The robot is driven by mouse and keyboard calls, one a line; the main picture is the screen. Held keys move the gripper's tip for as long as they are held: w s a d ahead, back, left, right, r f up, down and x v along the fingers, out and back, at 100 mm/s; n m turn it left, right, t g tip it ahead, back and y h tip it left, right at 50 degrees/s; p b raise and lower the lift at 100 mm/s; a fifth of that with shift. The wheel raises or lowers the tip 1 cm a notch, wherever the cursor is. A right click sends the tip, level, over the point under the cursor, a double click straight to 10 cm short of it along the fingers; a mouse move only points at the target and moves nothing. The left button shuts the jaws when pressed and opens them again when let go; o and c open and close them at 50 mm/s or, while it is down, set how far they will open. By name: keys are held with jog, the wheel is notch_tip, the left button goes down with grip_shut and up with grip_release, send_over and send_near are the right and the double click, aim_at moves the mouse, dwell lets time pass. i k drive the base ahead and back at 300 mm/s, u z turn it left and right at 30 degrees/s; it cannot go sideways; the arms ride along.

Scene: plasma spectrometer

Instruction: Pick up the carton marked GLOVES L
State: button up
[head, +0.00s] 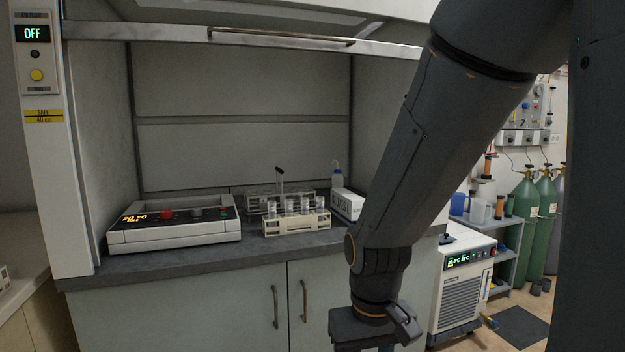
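No carton in the head view can be read clearly as GLOVES L. A small white box (347,204) with dark lettering stands at the right of the fume hood worktop, partly hidden behind my arm. Its lettering is too small to read with certainty. My gripper (376,328) hangs at the bottom edge, in front of the cabinet below the worktop. Its fingers are not visible, so I cannot see whether it is open or holding anything. It is lower than the white box and apart from it.
On the hood worktop (190,262) are a hotplate-like unit (174,224), a rack of tubes (296,222) and another rack behind it. The sash (240,38) is raised. A chiller (462,280), a shelf and green gas cylinders (524,225) stand to the right.

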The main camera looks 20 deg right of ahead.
aim_at(346, 205)
jog(key=k, duration=0.6)
jog(key=z, duration=0.8)
jog(key=i, duration=2)
jog(key=u, duration=0.75)
